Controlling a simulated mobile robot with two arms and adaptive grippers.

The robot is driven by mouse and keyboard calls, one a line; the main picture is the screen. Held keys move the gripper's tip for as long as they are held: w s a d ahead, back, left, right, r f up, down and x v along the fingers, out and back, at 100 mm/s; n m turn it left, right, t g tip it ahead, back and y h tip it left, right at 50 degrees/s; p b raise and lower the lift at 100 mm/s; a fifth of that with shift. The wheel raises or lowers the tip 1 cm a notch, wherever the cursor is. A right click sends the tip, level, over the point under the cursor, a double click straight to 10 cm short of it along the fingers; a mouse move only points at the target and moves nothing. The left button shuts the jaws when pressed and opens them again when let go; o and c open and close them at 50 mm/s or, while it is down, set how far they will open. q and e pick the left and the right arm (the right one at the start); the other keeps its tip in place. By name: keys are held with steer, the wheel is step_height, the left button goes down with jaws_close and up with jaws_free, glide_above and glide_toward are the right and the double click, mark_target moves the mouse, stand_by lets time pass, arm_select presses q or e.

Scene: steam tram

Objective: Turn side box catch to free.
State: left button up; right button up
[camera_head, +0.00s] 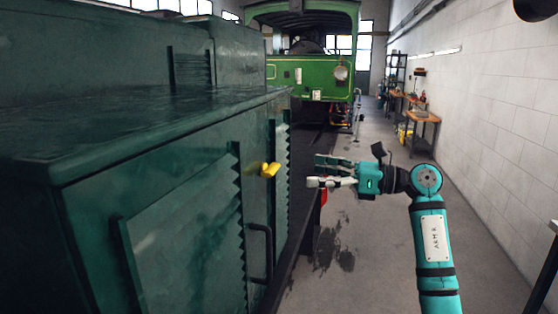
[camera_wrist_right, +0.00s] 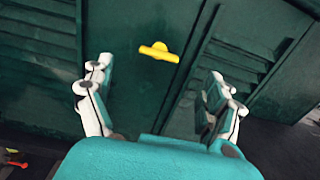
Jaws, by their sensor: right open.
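The side box catch is a small yellow handle (camera_head: 266,170) on the side of the dark green side box (camera_head: 90,215), between two louvred panels. In the right wrist view the yellow catch (camera_wrist_right: 158,51) lies ahead, a little above the space between my fingers. My right gripper (camera_head: 318,172) is open and empty, to the right of the catch in the head view and apart from it. Its two fingers also show in the right wrist view (camera_wrist_right: 165,95), spread wide. My left gripper is not in view.
A black grab handle (camera_head: 262,255) is on the side box below the catch. A green tram (camera_head: 310,75) stands behind. A white wall (camera_head: 500,110) and workbenches (camera_head: 420,115) line the right. The floor (camera_head: 385,240) between box and wall is mostly clear.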

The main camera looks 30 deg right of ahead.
mark_target(277, 169)
steer(key=p+x, duration=0.2)
steer(key=x, duration=0.6)
steer(key=shift+a+r+p, duration=0.1)
steer(key=shift+p, duration=0.3)
steer(key=shift+w+a, duration=0.4)
steer(key=shift+w, duration=0.1)
steer(key=c, duration=1.2)
